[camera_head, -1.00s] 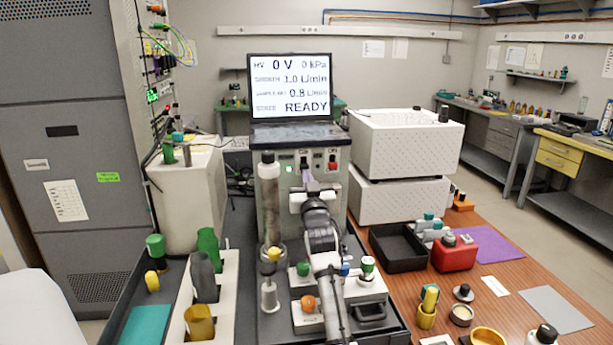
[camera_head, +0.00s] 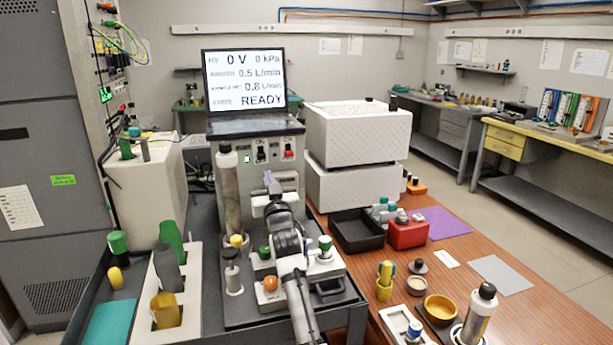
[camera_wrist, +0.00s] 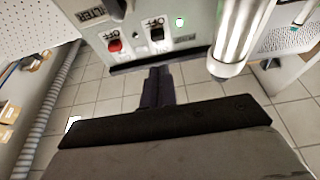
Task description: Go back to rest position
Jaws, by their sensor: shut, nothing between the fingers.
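My gripper (camera_head: 269,178) is shut and empty, in front of the grey classifier unit (camera_head: 291,178) and below its switches. In the wrist view my gripper's dark fingertips (camera_wrist: 158,72) are together, pointing at the lower edge of the switch panel, with tiled floor showing around them. The panel's red switch (camera_wrist: 114,45) and black switch (camera_wrist: 157,35) are near the fingers, with no contact visible. The screen (camera_head: 245,79) on top of the unit reads READY, 0 V and 0 kPa.
A metal cylinder (camera_head: 229,190) stands left of my gripper. Below my arm are an orange knob (camera_head: 270,284) and a green-capped jar (camera_head: 325,249). White stacked boxes (camera_head: 358,140) stand right, behind a black tray (camera_head: 357,233). A bottle rack (camera_head: 189,275) is at left.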

